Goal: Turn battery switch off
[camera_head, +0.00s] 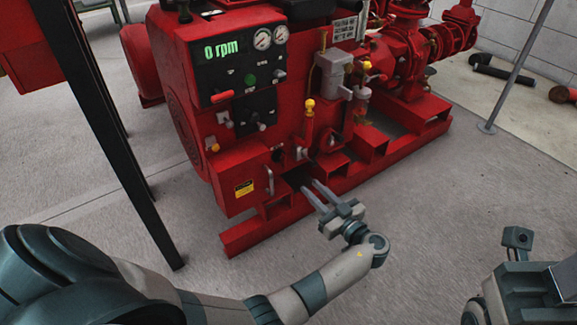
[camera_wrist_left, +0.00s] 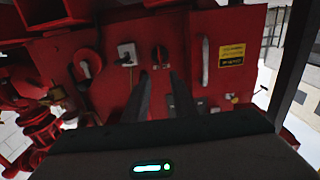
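The battery switch looks to be the dark rotary knob with a red part (camera_wrist_left: 160,56) on the red panel in the left wrist view. In the head view it is small and dark (camera_head: 278,156), low on the red pumpset (camera_head: 290,110). My left gripper (camera_head: 309,187) is in front of the lower panel, its fingers pointing at it. In the left wrist view its two fingers (camera_wrist_left: 161,76) stand apart, with nothing between them, just below the knob and seemingly not touching it. Part of my right arm shows at the lower right of the head view, but no fingers are visible.
A grey handle (camera_wrist_left: 205,60) and a yellow label (camera_wrist_left: 231,55) are right of the knob; a grey plate (camera_wrist_left: 127,53) is left. The red base frame (camera_head: 260,233) juts out low. A black post (camera_head: 125,160) stands left. The foreground floor is clear.

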